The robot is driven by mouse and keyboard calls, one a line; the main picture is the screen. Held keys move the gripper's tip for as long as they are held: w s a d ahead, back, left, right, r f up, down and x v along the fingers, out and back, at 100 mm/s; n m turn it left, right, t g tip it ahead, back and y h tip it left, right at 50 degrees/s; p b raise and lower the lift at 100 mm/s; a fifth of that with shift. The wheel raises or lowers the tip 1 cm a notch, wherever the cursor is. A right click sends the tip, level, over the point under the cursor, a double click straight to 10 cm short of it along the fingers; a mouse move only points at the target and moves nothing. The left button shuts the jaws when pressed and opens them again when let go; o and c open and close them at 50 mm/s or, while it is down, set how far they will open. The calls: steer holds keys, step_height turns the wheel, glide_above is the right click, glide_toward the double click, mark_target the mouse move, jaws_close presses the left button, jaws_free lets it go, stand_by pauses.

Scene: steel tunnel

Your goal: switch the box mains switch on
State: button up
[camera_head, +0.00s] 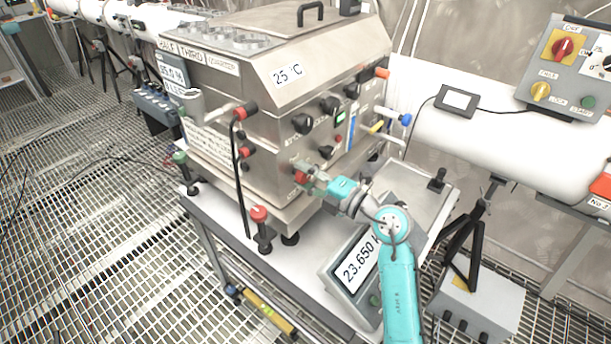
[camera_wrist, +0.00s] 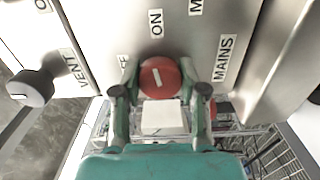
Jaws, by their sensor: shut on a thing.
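The box (camera_head: 285,95) is a steel cabinet on a white-topped trolley. Its mains switch is a round red knob (camera_head: 300,177) low on the front panel. In the wrist view the red knob (camera_wrist: 160,77) has a short white mark, slightly tilted and close to the line toward the ON label (camera_wrist: 155,22). The OFF label is partly hidden by a finger, and MAINS (camera_wrist: 223,57) stands to the right. My gripper (camera_wrist: 160,88) is shut on the knob, one finger on each side. In the head view my gripper (camera_head: 312,180) reaches it from the right.
Black knobs (camera_head: 303,123) and a blue-tipped handle (camera_head: 405,119) jut from the panel. A black VENT knob (camera_wrist: 30,87) lies left in the wrist view. A scale display (camera_head: 357,262) sits below my arm. A red-topped post (camera_head: 259,214) stands at the trolley corner.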

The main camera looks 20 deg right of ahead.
steer(key=shift+m, duration=0.9)
steer(key=o, duration=1.2)
steer(key=shift+c, duration=0.2)
steer(key=v, duration=1.2)
